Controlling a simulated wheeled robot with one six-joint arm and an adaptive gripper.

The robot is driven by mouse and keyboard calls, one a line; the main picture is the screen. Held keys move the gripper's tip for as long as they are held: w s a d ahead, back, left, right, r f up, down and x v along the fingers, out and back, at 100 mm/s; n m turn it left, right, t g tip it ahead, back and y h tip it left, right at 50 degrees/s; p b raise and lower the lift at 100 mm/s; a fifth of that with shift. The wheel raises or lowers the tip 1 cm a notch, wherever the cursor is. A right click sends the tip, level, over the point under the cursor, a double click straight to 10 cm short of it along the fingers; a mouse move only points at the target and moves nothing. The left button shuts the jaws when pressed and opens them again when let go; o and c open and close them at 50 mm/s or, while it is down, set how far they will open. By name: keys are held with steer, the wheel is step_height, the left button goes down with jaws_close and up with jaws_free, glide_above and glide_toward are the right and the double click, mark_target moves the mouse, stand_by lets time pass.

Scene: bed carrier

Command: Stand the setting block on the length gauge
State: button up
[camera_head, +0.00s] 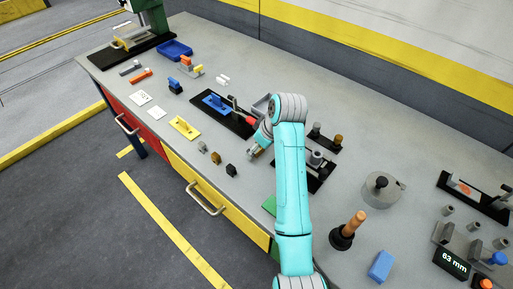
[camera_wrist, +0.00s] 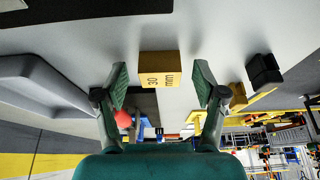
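The setting block, a gold block marked "30 mm" (camera_wrist: 159,68), stands between the two green finger pads in the wrist view. Clear gaps show between it and both pads. My gripper (camera_wrist: 160,85) is open; in the head view it is low over the middle of the bench (camera_head: 256,149), partly hidden by my arm. I cannot clearly make out the block there. A dark display reading "63 mm" (camera_head: 451,263) is at the front right, beside a grey fixture (camera_head: 462,239) with small cylinders; this appears to be the length gauge.
A small black block (camera_head: 231,170) lies left of my gripper. A plunger (camera_head: 349,229), a blue block (camera_head: 381,265) and a round grey piece (camera_head: 381,188) stand between my arm and the display. A black-based fixture (camera_head: 474,196) is at the right.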

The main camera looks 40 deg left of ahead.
jaws_close()
steer(key=shift+r, duration=0.1)
